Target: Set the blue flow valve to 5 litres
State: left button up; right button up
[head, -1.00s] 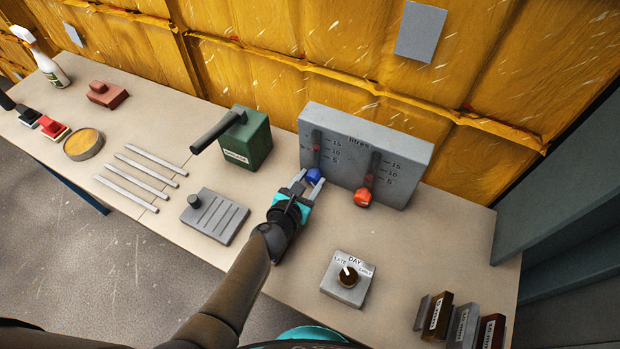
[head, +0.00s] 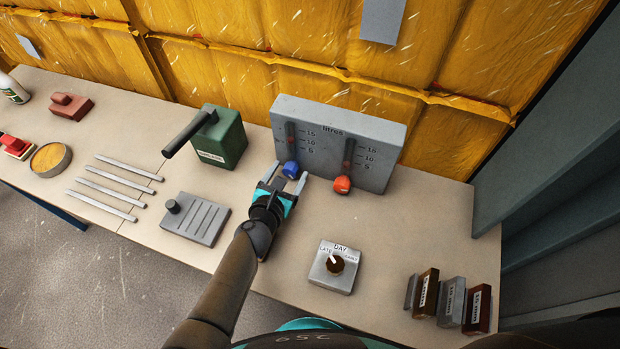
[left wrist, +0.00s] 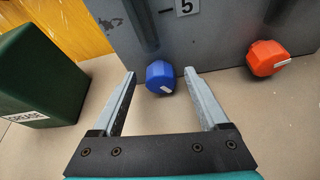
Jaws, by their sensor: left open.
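The grey flow panel (head: 376,120) marked "litres" stands upright at the back of the bench, with two gauges scaled 5, 10 and 15. The blue valve knob (head: 291,168) is at the foot of the left gauge; in the left wrist view the blue knob (left wrist: 160,77) carries a white mark. The orange-red knob (head: 342,184) is under the right gauge. My left gripper (head: 289,179) is open, its fingers pointing at the blue knob. In the left wrist view the knob sits between and just beyond the fingertips, with gaps either side. The float level in the blue gauge is too small to read.
Several labelled blocks (head: 450,302) stand at front right. Bench between panel and dial is clear.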

pick_arm(q)
jog(key=m+b, duration=0.1)
jog(key=m+t+y+b, duration=0.1)
jog(key=m+b, duration=0.1)
jog(key=m+y+b, duration=0.1)
jog(key=b, duration=0.1)
jog(key=shift+s+d+f+t, duration=0.15)
jog(key=shift+d+f+t, duration=0.15)
jog(key=shift+f, duration=0.1)
jog(key=shift+s+r+m+y, duration=0.15)
jog(key=shift+s+m+y, duration=0.15)
jog(key=shift+s+m, duration=0.1)
jog(key=p+v, duration=0.1)
jog(key=v, duration=1.3)
jog(key=shift+s+r+p, duration=0.1)
jog(key=shift+s+p, duration=0.25)
jog(key=shift+p, duration=0.05)
jog(key=w+d+r+m+g+h, duration=0.1)
jog(key=d+r+m+h, duration=0.2)
jog(key=m, duration=0.8)
jog(key=w+d+r+m+g+h, duration=0.1)
jog(key=d+r+m+h, duration=0.2)
jog(key=m, duration=0.9)
jog(key=w+d+r+m+g+h, duration=0.1)
jog(key=d+r+m+g+h, duration=0.1)
jog(key=m+h, duration=0.4)
jog(key=d+r+m, duration=0.1)
jog(key=d+m, duration=0.1)
jog(key=m, duration=0.3)
jog(key=shift+p, duration=0.4)
